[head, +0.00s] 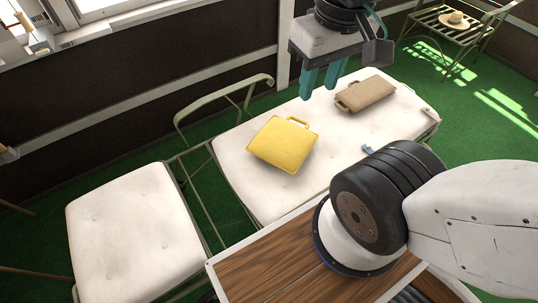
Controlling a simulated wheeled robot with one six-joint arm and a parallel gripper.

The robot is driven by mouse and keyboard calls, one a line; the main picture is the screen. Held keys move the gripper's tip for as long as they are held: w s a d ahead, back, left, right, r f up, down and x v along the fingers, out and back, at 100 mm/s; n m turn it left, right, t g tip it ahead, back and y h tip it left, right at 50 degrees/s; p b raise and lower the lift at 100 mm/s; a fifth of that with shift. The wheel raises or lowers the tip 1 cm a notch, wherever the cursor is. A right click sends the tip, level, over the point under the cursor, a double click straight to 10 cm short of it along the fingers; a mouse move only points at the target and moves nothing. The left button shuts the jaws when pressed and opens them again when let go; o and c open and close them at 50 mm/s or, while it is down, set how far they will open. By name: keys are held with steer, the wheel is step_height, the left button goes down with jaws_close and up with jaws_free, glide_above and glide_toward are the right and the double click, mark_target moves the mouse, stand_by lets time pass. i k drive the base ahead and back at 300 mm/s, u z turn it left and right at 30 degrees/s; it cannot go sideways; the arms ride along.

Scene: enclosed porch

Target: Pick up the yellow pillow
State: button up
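The yellow pillow (283,145) lies flat on the white cushion of a long metal-framed seat (240,170), with a loop handle at its upper edge. My gripper (322,84) is above and beyond the pillow, up and to the right of it in the head view. Its teal fingers point down with a gap between them, and I see nothing held. It appears apart from the pillow. The pillow's underside is hidden.
A tan pillow (366,93) with a handle lies on the same cushion to the right. A small blue item (367,149) is near the cushion's front edge. A second white-cushioned seat (135,235) stands left. A slatted table (452,25) holds a hat-like object (457,17).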

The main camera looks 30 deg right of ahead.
mark_target(282, 143)
steer(key=z, duration=0.3)
steer(key=k, duration=1.45)
steer(key=z, duration=1.4)
steer(key=i, duration=1.7)
steer(key=u, duration=1.35)
steer(key=i, duration=0.5)
steer(key=u, duration=0.4)
